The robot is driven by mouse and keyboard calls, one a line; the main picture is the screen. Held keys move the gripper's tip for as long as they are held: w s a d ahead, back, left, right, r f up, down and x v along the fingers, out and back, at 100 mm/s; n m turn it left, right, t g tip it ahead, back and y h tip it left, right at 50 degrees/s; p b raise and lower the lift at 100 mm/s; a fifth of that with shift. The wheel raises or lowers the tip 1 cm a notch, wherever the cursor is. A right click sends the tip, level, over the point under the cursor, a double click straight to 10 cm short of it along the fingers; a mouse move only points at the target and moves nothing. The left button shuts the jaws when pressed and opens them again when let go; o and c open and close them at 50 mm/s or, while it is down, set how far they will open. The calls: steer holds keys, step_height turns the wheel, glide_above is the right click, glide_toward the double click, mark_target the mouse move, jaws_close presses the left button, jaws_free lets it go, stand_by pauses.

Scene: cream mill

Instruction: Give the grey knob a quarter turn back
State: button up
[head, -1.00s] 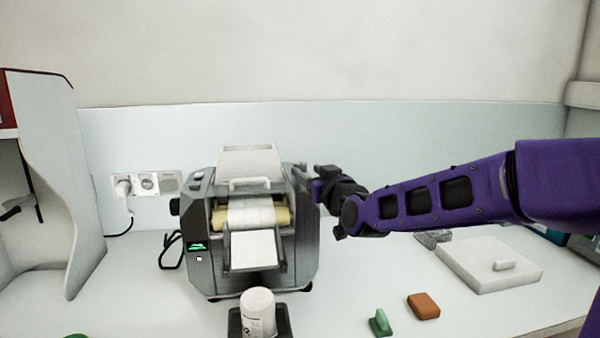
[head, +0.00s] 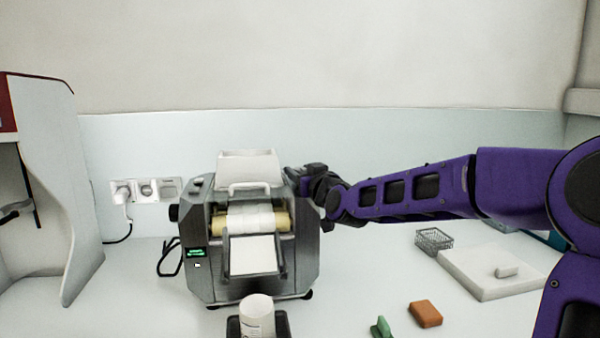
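The mill (head: 207,244) is a grey machine with pale rollers, a white hopper on top and a lit green display, standing on the counter left of centre. I cannot make out the grey knob for certain; my gripper and wrist cover the mill's upper right side. A dark round knob (head: 174,213) sticks out of the mill's left side, and a small dark part (head: 327,226) shows low at its right side. My gripper (head: 297,174) is at the mill's upper right edge, pointing left. Its fingertips are too dark and small to tell their opening or contact.
A white jar (head: 257,316) stands in a dark holder in front of the mill. An orange block (head: 425,314), a green piece (head: 381,327), a wire basket (head: 434,240) and a white slab (head: 490,274) lie to the right. A wall socket (head: 146,190) is behind left.

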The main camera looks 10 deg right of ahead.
jaws_close()
